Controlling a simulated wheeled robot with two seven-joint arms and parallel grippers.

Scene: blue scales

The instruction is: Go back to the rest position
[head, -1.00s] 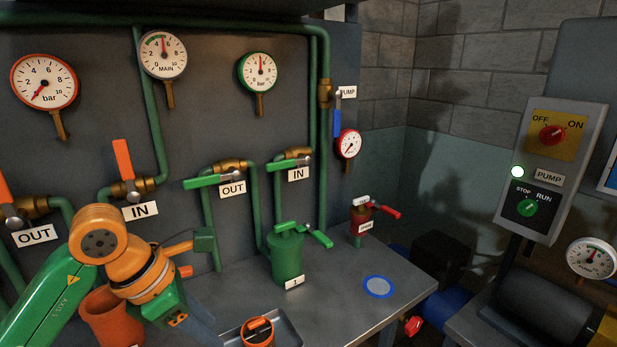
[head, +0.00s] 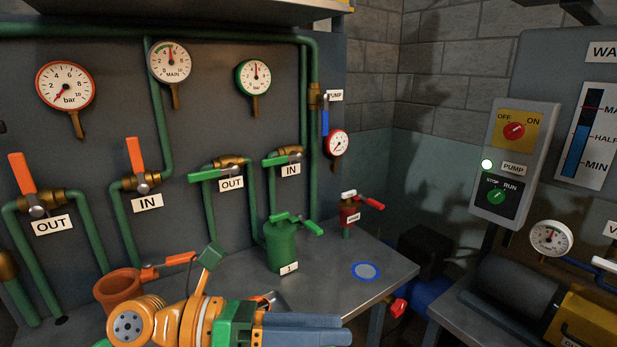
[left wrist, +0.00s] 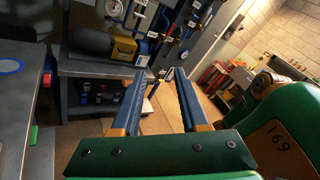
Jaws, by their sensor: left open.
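My left gripper (head: 300,330) is low in the head view, in front of the workbench, its blue fingers pointing right. In the left wrist view its two fingers (left wrist: 156,98) are spread apart with nothing between them. The green canister (head: 280,247) labelled 1 stands upright on the bench behind the gripper, apart from it. An orange pot (head: 118,289) with an orange-handled lid stands left of it, partly hidden by my arm. My right gripper is not seen.
A pipe panel with gauges stands behind. The pump control box (head: 512,160) and a yellow-and-black pump (head: 585,325) are at the right. Open floor shows in the left wrist view.

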